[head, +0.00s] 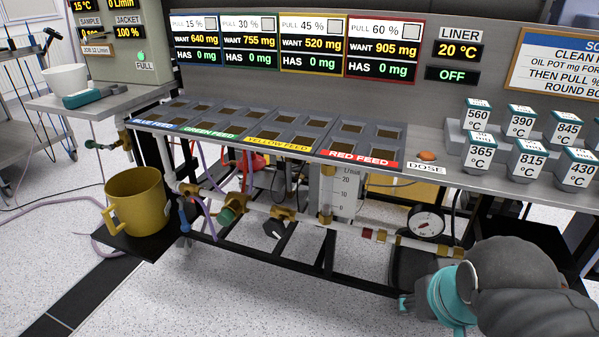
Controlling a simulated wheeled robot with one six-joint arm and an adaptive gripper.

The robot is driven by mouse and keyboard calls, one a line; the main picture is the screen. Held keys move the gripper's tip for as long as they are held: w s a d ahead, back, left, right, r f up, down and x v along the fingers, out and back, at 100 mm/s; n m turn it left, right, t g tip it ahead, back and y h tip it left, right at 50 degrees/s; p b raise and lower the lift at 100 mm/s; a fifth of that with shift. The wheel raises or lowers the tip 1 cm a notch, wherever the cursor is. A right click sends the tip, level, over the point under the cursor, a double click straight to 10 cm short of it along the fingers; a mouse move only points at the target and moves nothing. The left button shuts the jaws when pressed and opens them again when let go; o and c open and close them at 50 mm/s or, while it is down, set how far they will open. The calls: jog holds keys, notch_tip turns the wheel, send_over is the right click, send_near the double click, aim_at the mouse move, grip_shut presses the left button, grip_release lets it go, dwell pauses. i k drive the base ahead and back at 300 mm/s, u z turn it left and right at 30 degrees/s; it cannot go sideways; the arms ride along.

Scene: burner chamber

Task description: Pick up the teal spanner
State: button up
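I cannot make out a teal spanner for certain in the head view. A flat teal and grey object (95,95) lies on the steel side table at the left, in front of a white bowl; its shape does not clearly read as a spanner. Part of my arm, dark grey with a teal band, fills the lower right corner. My gripper's fingers do not show, so its opening and anything in it are hidden.
A yellow mug-like pot (135,200) stands on a black shelf at the left. The steel bench carries feed trays (275,125), and several labelled white-and-teal blocks (527,158) stand at the right. Pipes and a gauge (426,225) run below. Speckled floor lies open in front.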

aim_at(80, 99)
jog(key=u, duration=2.05)
jog(key=i, duration=1.5)
jog(key=z, duration=0.75)
